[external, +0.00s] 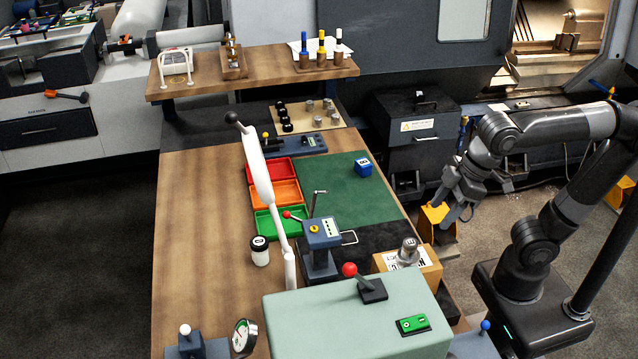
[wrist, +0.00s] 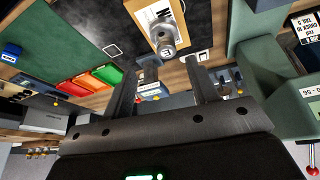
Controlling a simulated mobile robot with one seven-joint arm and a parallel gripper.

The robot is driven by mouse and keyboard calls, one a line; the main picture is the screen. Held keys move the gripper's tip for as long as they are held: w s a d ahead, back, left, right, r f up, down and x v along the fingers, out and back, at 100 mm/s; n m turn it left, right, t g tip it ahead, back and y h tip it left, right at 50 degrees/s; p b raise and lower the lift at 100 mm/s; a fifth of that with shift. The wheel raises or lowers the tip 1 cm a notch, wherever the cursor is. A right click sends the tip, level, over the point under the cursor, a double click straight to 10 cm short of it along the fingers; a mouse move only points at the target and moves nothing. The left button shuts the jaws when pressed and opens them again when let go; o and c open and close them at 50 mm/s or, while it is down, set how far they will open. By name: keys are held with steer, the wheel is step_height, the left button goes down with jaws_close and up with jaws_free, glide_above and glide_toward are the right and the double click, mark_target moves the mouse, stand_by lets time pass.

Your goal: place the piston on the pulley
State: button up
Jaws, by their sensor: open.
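I cannot tell which thing is the pulley.
A green mat (external: 345,190) holds a blue labelled cube (external: 363,166). Red, orange and green trays (external: 262,222) lie left of it. The bench's left side is mostly clear.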

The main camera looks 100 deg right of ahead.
steer(key=s+d+f+n+t, duration=0.1)
steer(key=s+d+f, duration=0.1)
steer(key=s+f, duration=0.8)
steer(key=shift+s+d+f+n+y, duration=0.2)
steer(key=shift+s+n+y, duration=0.1)
steer(key=shift+s+y, duration=0.1)
